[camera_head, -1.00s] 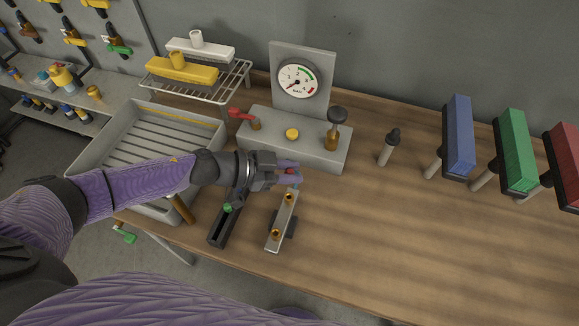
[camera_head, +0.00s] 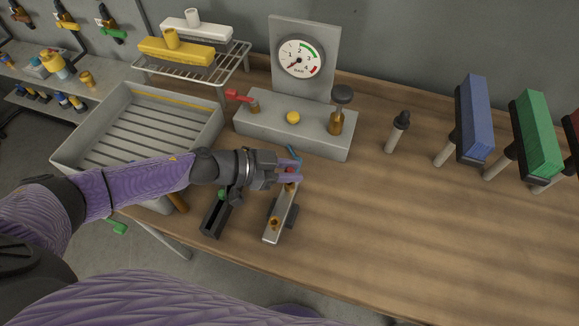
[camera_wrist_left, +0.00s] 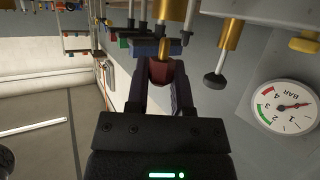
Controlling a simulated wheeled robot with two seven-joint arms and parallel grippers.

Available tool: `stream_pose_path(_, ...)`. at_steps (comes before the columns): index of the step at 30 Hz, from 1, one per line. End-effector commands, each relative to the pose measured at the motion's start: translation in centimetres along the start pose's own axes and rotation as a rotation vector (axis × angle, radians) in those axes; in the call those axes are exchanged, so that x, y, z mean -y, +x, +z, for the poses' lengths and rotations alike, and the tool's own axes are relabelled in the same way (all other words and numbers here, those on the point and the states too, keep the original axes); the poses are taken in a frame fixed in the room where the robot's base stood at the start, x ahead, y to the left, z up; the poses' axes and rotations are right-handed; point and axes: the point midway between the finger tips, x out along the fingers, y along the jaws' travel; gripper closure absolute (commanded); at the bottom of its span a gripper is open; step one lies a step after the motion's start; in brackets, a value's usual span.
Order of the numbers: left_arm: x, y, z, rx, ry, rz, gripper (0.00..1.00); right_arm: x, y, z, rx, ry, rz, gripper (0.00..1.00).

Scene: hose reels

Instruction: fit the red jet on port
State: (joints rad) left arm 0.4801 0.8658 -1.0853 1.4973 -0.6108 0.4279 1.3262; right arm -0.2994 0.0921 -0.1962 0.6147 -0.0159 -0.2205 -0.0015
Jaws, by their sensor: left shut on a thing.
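My left gripper (camera_head: 288,174) is shut on the red jet (camera_head: 290,170), a small red piece mostly hidden between its fingers. In the left wrist view the red jet (camera_wrist_left: 160,72) sits between the fingertips, with a brass stem (camera_wrist_left: 174,32) right at it; whether they are joined I cannot tell. A grey bar (camera_head: 282,210) lies below the gripper in the head view. It has a brass port (camera_head: 290,187) at its far end, very close to the fingertips, and another brass port (camera_head: 274,223) at its near end. My right gripper is not in view.
Behind stands a grey box with a gauge (camera_head: 301,58), red lever (camera_head: 237,96) and yellow button (camera_head: 293,118). A dark holder (camera_head: 216,218) with a green piece is beside the bar. A grey tray (camera_head: 95,165) is left. Blue (camera_head: 475,120) and green (camera_head: 537,135) blocks stand right. The front-right tabletop is clear.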

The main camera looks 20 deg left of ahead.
Motion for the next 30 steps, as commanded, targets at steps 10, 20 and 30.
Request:
stream_pose_path(10, 0.0, -0.1, -0.1, 0.001, 0.000, -0.001, 1.00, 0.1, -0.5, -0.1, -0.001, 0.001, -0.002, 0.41)
stream_pose_path(20, 0.0, 0.0, 0.1, 0.001, 0.000, 0.000, 1.00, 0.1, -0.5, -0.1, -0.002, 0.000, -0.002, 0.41)
stream_pose_path(30, 0.0, 0.0, -0.1, 0.000, -0.001, 0.000, 1.00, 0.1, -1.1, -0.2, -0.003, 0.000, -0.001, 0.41)
